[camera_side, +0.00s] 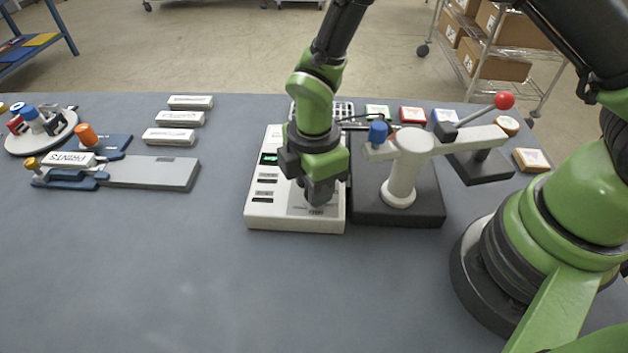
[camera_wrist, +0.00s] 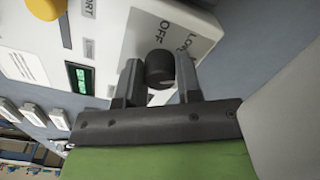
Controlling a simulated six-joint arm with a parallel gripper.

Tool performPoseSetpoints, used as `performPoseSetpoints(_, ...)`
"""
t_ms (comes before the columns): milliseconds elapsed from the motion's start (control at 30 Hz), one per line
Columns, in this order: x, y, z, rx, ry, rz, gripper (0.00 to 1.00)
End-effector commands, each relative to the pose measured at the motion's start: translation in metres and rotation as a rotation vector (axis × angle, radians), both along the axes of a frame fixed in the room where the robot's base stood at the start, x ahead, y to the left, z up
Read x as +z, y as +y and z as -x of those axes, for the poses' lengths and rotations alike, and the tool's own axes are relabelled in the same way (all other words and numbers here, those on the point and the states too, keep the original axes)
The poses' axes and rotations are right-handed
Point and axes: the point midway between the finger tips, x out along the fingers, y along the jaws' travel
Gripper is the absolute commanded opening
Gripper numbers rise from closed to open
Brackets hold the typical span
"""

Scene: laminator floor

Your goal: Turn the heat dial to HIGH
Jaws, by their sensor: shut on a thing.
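The heat dial (camera_wrist: 160,69) is a black round knob on a white control panel (camera_side: 262,212). In the wrist view, the printed words OFF and part of LOW show on the panel beside it. My gripper (camera_wrist: 158,80) is shut on the dial, with one dark finger on each side. In the side view my gripper (camera_side: 318,200) points down at the front right part of the panel and hides the dial. The HIGH mark and the dial's pointer cannot be made out. A small green display (camera_side: 269,158) is lit on the panel.
A dark base with a white post and lever (camera_side: 405,165) stands close to the panel's right. A blue-knobbed part (camera_side: 378,132) is near my wrist. Labelled bars (camera_side: 170,136) and a grey fixture (camera_side: 150,173) lie left. The front table is clear.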

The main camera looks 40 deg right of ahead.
Motion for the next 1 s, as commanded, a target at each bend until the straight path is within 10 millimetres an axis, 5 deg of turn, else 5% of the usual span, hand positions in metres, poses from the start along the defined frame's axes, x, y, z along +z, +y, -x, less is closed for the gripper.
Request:
performPoseSetpoints(300,0.000,0.002,0.000,0.001,-0.002,-0.003,0.09)
performPoseSetpoints(333,0.000,0.002,0.000,0.001,-0.002,-0.003,0.37)
performPoseSetpoints(433,0.000,0.002,0.000,0.002,-0.001,-0.002,0.58)
performPoseSetpoints(767,0.004,0.001,-0.001,0.001,-0.002,-0.002,0.58)
performPoseSetpoints(1000,0.043,0.001,-0.001,0.001,-0.007,-0.004,0.58)
